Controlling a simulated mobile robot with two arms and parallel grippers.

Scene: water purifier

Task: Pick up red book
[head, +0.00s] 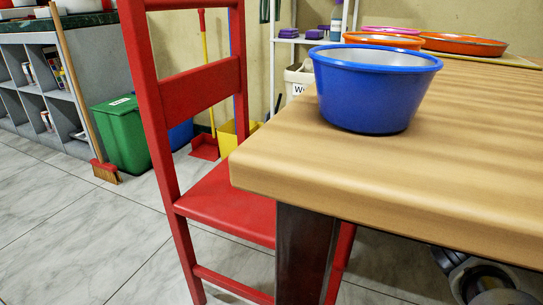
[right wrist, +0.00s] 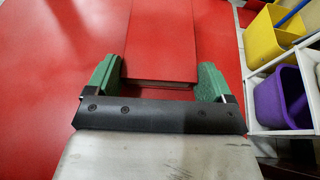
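The red book (right wrist: 160,45) shows in the right wrist view, lying flat on a red surface (right wrist: 50,60), with its page edge facing my right gripper. My right gripper (right wrist: 160,80) has its green fingers spread wide, one on each side of the book's near end. The left finger seems slightly apart from the book; whether the right finger touches it I cannot tell. The book does not show in the head view.
In the head view, a wooden table (head: 440,180) with a blue bowl (head: 370,92) fills the right, and a red chair (head: 225,200) stands beside it. In the right wrist view, white shelving with a yellow bin (right wrist: 268,40) and purple bin (right wrist: 283,98) lies close at right.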

